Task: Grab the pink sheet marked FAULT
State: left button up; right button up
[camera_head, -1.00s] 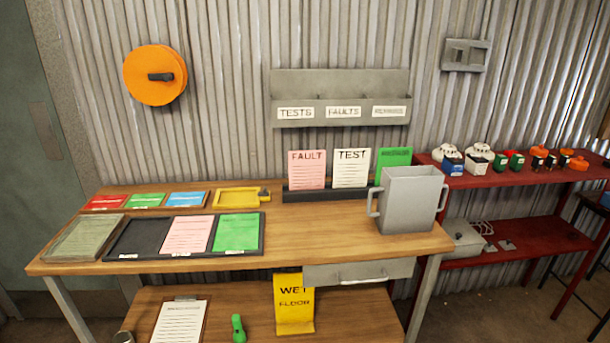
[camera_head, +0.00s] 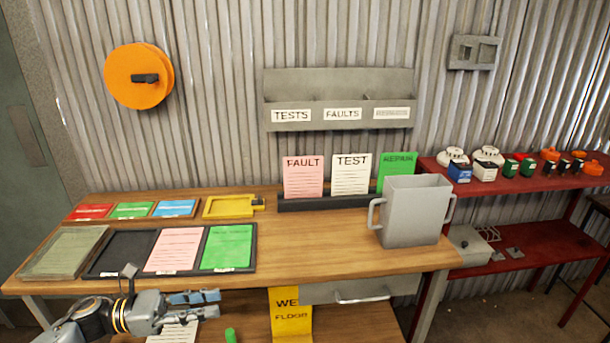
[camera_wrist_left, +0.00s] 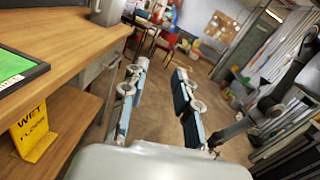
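The pink sheet marked FAULT (camera_head: 303,176) stands upright in a dark rack (camera_head: 330,202) at the back of the bench, left of a white TEST sheet (camera_head: 351,174) and a green sheet (camera_head: 397,171). Another pink sheet (camera_head: 174,249) lies flat in a black tray (camera_head: 122,252), its heading too small to read. My left gripper (camera_head: 213,303) is in front of the bench's front edge, low and left, well short of the FAULT sheet. In the left wrist view its two fingers (camera_wrist_left: 157,98) are apart with nothing between them. My right gripper is not in view.
A grey two-handled container (camera_head: 411,212) stands right of the rack. A yellow frame (camera_head: 231,207) and coloured cards lie behind the tray. A wall holder (camera_head: 340,87) hangs above. The wooden bench top (camera_head: 305,240) is clear in the middle. A yellow WET FLOOR sign (camera_head: 291,315) stands below.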

aim_at(303, 175)
jog(key=i, duration=1.7)
